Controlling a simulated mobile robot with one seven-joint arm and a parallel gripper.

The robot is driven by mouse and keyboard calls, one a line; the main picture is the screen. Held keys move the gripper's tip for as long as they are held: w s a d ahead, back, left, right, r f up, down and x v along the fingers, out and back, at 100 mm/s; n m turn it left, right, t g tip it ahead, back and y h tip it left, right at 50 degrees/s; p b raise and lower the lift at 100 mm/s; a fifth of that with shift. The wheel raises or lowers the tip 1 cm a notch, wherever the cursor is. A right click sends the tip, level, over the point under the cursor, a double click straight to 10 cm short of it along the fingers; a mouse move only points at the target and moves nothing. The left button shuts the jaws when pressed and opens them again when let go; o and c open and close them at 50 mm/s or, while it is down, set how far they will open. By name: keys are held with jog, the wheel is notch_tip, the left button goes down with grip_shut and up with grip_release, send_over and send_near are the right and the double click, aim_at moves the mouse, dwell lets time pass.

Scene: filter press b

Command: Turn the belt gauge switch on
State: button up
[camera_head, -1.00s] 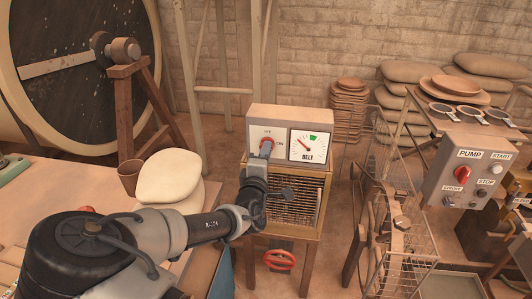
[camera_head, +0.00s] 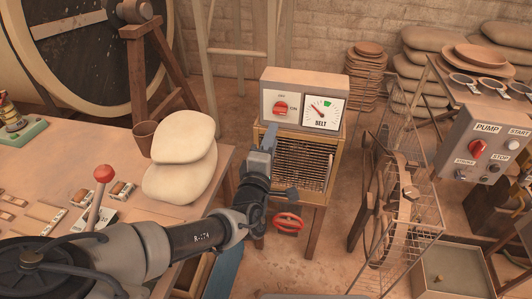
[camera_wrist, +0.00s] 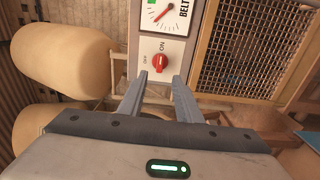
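The belt gauge box (camera_head: 305,81) is a pale box with a red rotary switch (camera_head: 281,107) on the left and a dial (camera_head: 322,112) labelled BELT on the right. The dial's needle points up-left, off the green patch. In the head view the red handle looks roughly upright, with ON to its right. The switch also shows in the wrist view (camera_wrist: 160,62), with OFF and ON beside it; its exact setting is hard to tell. My gripper (camera_wrist: 160,76) is open and empty, its fingertips spread just short of the switch. In the head view my gripper (camera_head: 270,135) sits below-left of it.
A wire-fronted wooden cabinet (camera_head: 310,165) supports the box. A red handwheel (camera_head: 288,222) is lower down. Stuffed pale sacks (camera_head: 182,137) lie on the table (camera_head: 100,160) at left. A wire-guarded wheel (camera_head: 402,200) and a pump panel (camera_head: 490,140) stand at right.

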jog(key=s+a, duration=0.1)
jog(key=s, duration=0.5)
jog(key=shift+s+p, duration=0.25)
jog(key=shift+p, duration=0.05)
jog(key=shift+a, duration=0.1)
